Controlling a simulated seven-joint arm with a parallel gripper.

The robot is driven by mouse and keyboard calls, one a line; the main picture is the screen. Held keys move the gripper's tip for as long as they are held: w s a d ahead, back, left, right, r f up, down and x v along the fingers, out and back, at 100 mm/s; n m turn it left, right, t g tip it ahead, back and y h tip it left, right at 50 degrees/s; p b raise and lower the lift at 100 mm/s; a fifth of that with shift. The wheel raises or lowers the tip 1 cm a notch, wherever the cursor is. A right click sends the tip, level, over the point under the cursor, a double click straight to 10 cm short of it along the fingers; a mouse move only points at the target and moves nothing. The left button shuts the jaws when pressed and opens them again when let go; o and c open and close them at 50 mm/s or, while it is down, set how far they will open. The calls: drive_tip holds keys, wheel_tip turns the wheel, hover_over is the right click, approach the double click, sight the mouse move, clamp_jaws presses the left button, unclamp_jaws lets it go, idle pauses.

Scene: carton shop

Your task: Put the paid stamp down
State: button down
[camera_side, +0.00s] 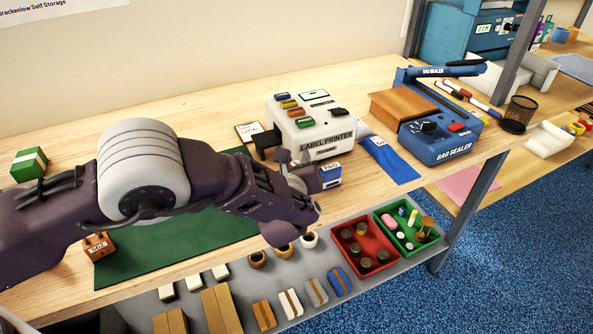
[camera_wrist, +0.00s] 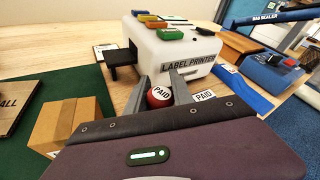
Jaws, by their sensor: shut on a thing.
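The paid stamp (camera_wrist: 159,96) shows in the wrist view as a red knob with a round white top reading PAID. My gripper (camera_wrist: 168,90) is shut on it, one grey finger on each side of the knob. The stamp's lower part is hidden behind my gripper body, so I cannot tell whether it touches the bench. A white PAID label (camera_wrist: 203,95) shows just right of the fingers.
The label printer (camera_side: 314,127) stands close behind my gripper. A bag sealer (camera_side: 440,140) and blue bag (camera_side: 386,155) are to the right. A green mat (camera_side: 150,250) lies left, with a cardboard box (camera_wrist: 66,122) on it in the wrist view. Red and green trays sit on the lower shelf.

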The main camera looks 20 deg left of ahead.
drive_tip(key=shift+f, duration=1.15)
drive_tip(key=shift+f, duration=0.1)
drive_tip(key=c, duration=1.1)
unclamp_jaws()
drive_tip(key=shift+s+r, duration=0.15)
drive_tip(key=shift+r, duration=0.05)
drive_tip(key=v, duration=1.1)
drive_tip(key=shift+s+r, duration=0.1)
drive_tip(key=shift+s, duration=0.2)
